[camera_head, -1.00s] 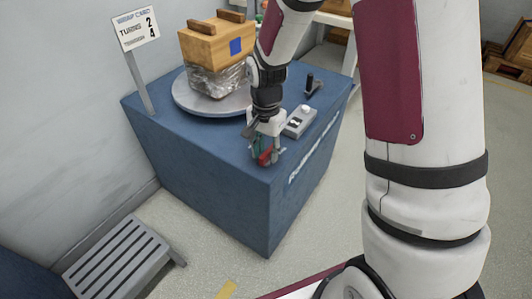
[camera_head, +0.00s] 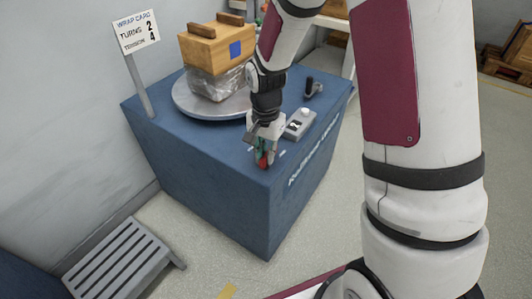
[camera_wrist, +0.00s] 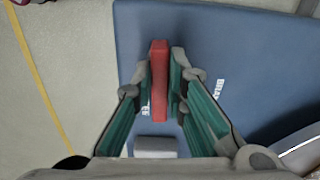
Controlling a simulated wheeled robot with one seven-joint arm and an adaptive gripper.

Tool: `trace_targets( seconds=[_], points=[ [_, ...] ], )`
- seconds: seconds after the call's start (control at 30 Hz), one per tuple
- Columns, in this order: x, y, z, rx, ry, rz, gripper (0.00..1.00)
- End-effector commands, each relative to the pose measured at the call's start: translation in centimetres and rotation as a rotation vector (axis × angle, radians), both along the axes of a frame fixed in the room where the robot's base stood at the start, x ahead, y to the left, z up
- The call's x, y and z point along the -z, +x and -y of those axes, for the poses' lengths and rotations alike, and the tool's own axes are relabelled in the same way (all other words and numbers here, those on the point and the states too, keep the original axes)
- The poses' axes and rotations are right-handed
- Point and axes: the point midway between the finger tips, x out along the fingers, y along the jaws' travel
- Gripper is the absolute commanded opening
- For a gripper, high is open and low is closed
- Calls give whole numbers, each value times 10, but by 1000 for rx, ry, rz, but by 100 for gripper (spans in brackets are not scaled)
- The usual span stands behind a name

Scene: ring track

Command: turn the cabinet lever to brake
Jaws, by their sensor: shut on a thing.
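The blue cabinet (camera_head: 215,190) stands against the wall, with its red lever (camera_head: 262,160) on the top near the front corner. My gripper (camera_head: 264,150) reaches down onto the lever from above. In the wrist view, the red lever (camera_wrist: 159,80) stands between the green-padded fingers of my gripper (camera_wrist: 161,88), which are shut on it. Beside it is white lettering, "BRA..." (camera_wrist: 216,92) to the right and a label ending in "EE" to the left, partly covered by a finger.
On the cabinet are a turntable (camera_head: 190,105) with a wrapped wooden crate (camera_head: 215,50), a grey switch box (camera_head: 299,123) and a black handle (camera_head: 313,88). A card sign (camera_head: 137,32) reads turns 2, tension 4. A grey step (camera_head: 122,258) stands on the floor at left.

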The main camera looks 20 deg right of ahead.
Motion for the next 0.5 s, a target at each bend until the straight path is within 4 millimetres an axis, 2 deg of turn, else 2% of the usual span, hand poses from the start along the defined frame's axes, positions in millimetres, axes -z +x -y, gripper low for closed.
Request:
trace_targets(
  seconds=[0.5],
  points=[
    [-1,1,-1,-418,1,-2,0]
  ],
)
